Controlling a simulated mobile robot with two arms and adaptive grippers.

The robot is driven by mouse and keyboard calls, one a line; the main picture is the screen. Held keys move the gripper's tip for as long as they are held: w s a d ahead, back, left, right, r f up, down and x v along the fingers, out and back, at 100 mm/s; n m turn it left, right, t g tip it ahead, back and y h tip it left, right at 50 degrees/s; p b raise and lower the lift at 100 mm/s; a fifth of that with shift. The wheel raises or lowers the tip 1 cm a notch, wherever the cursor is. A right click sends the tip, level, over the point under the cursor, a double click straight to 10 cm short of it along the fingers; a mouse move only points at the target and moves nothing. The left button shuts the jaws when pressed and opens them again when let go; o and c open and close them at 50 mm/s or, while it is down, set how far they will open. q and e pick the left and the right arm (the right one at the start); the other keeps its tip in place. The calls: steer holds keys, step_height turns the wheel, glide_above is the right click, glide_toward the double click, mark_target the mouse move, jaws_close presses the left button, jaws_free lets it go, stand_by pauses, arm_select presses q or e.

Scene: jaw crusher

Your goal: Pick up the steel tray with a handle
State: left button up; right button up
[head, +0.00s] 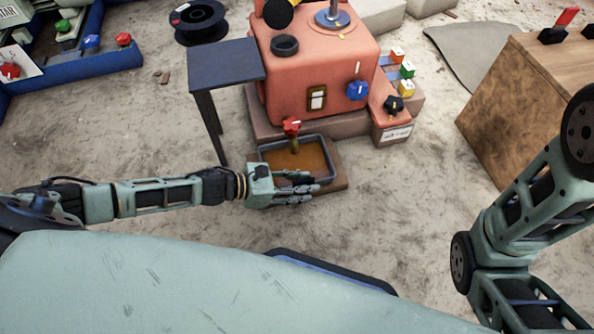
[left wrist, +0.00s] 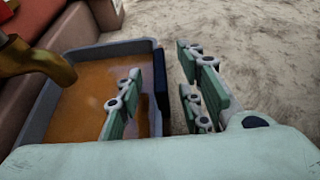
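The grey steel tray (head: 328,153) stands on a brown base at the foot of the red crusher and has orange-brown content inside. In the left wrist view the tray (left wrist: 110,48) shows its near side wall with a dark handle (left wrist: 162,82). My left gripper (head: 312,187) is at the tray's front side. In the left wrist view my left gripper (left wrist: 160,66) is open, one finger pair over the tray's inside and the other outside, with the handle between them. Contact cannot be told. My right gripper is out of view; only the right arm shows.
The red crusher (head: 310,70) stands right behind the tray, with a brass spout (left wrist: 35,62) over it. A dark side table (head: 225,62) is to the left. A wooden cabinet (head: 520,105) stands at right. Sandy floor is free in front of the tray.

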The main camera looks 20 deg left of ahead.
arm_select(q)
steer(key=shift+c, duration=0.3)
jaws_close()
steer(key=shift+r, duration=0.35)
